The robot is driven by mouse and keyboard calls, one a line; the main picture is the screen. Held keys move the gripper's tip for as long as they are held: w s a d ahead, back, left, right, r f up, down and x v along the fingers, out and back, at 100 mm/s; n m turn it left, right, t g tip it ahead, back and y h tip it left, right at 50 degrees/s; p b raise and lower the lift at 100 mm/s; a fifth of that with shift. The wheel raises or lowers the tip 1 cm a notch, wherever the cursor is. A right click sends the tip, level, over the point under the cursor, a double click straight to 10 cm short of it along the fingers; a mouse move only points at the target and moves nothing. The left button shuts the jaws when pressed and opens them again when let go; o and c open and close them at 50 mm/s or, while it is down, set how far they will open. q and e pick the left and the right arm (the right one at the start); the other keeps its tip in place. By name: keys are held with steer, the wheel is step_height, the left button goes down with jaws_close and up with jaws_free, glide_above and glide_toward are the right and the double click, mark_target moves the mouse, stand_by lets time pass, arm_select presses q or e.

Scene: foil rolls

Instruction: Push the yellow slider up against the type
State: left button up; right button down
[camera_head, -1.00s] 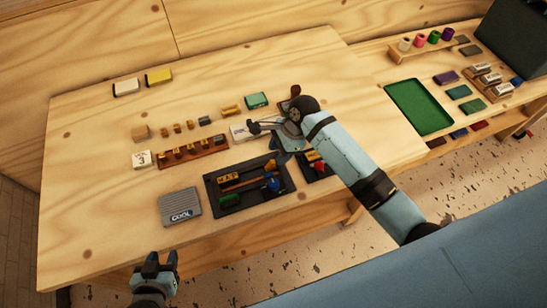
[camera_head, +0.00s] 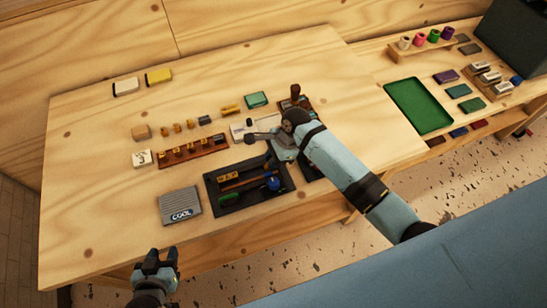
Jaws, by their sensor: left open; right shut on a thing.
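My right gripper (camera_head: 262,135) is over the table beside a pale flat box (camera_head: 239,131). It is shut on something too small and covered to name. A dark tray (camera_head: 212,205) holds yellow lettered type (camera_head: 228,176), a brown bar (camera_head: 247,181), a blue knob (camera_head: 273,183) and a green block (camera_head: 231,197). A second dark tray (camera_head: 310,172) is mostly hidden by my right arm. I cannot make out the yellow slider with certainty. My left gripper (camera_head: 160,258) is open and empty at the table's front edge.
A brown rack (camera_head: 192,151) with several small blocks stands left of my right gripper. A grey COOL box (camera_head: 179,205) lies left of the first tray. A yellow-topped block (camera_head: 158,76) is at the back. The table's left side is largely clear.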

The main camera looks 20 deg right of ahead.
steer(key=a, duration=0.4)
steer(key=shift+a, duration=0.2)
steer(key=c, duration=1.1)
jaws_free()
steer(key=shift+d, duration=0.1)
steer(key=shift+o, duration=0.2)
steer(key=shift+r, duration=0.1)
steer(key=b+v, duration=0.1)
steer(key=v, duration=1.2)
steer(key=shift+r, duration=0.3)
steer(key=shift+s, duration=0.1)
